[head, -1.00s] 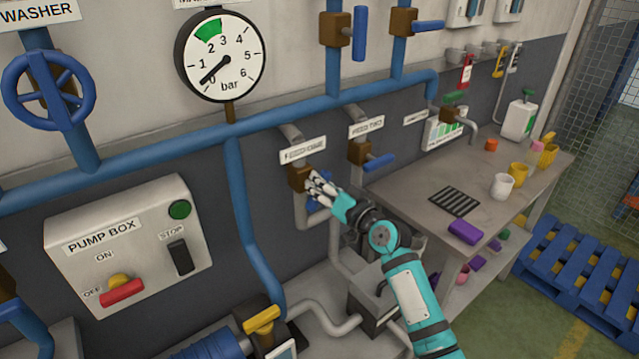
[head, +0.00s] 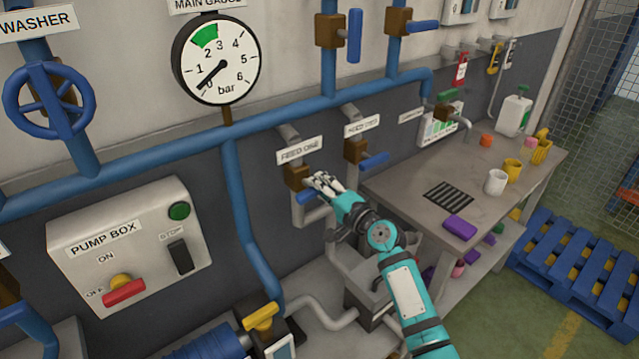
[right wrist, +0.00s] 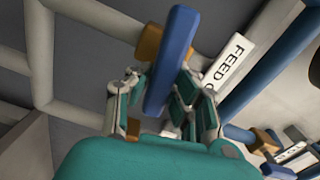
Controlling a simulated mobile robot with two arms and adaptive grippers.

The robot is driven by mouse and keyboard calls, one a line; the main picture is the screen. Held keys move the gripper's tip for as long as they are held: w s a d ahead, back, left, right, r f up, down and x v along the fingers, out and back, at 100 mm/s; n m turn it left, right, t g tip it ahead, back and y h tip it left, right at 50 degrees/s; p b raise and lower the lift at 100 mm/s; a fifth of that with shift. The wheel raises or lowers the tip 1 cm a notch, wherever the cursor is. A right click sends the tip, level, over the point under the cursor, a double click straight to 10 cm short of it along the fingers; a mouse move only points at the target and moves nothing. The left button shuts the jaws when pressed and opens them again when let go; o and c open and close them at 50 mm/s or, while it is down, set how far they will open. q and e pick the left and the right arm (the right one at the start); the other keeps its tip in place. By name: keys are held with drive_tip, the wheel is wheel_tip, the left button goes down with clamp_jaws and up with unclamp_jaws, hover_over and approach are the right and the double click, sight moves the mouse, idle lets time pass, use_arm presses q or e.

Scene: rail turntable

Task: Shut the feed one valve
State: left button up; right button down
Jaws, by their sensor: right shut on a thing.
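The feed one valve is a brown body (head: 296,177) under the FEED ONE label (head: 300,150), with a blue lever handle (head: 306,198). My right gripper (head: 320,184) is in front of it, shut on the handle. In the right wrist view, the blue handle (right wrist: 172,62) stands between the two fingers, its brown body (right wrist: 150,44) behind. The handle looks roughly in line with the label, crosswise to its pipe; its exact angle is hard to tell. The gripper hides part of the handle in the head view. My left gripper is out of view.
The feed two valve (head: 356,150) is close on the right, its blue handle sticking out sideways. The blue main pipe (head: 270,125) runs above. A bench (head: 405,185) with cups stands right. The pump box (head: 130,240) is left. The gauge (head: 217,58) needle points near zero.

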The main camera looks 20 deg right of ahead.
drive_tip(key=shift+f+m, duration=0.25)
drive_tip(key=shift+m, duration=0.65)
drive_tip(key=c, duration=1.2)
unclamp_jaws()
drive_tip(key=shift+o, duration=0.2)
drive_tip(key=shift+s, duration=0.1)
drive_tip(key=v, duration=1.1)
drive_tip(key=shift+s+d, duration=0.15)
drive_tip(key=shift+s, duration=0.25)
